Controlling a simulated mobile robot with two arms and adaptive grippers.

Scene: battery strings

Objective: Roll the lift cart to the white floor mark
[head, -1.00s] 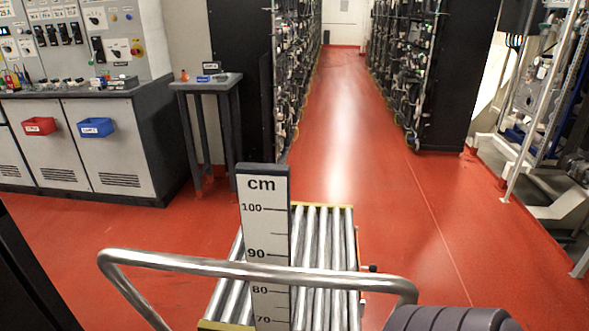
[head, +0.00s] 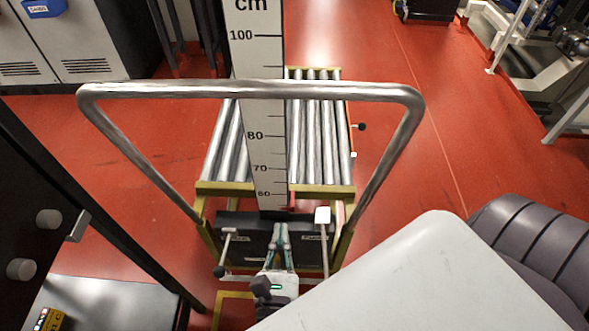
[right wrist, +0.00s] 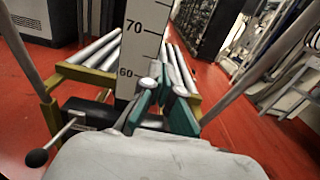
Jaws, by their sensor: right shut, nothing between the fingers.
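The lift cart (head: 348,188) stands ahead with a yellow frame, a steel roller top and a bent steel push handle (head: 250,91). An upright cm scale (head: 258,120) rises in front of the rollers, and it also shows in the right wrist view (right wrist: 142,45). My right gripper (head: 281,234) is shut and empty, with green finger pads, in front of the cart's dark lower panel, under the handle bar. In the right wrist view the gripper (right wrist: 160,95) is close to the scale's lower part; contact cannot be told. My left gripper is not in view. I see no white floor mark.
A dark cabinet (head: 35,190) with grey knobs stands close at the left. Grey cabinets (head: 70,45) are at the back left. A metal frame (head: 530,60) stands at the back right. The red floor right of the cart (head: 420,130) is clear.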

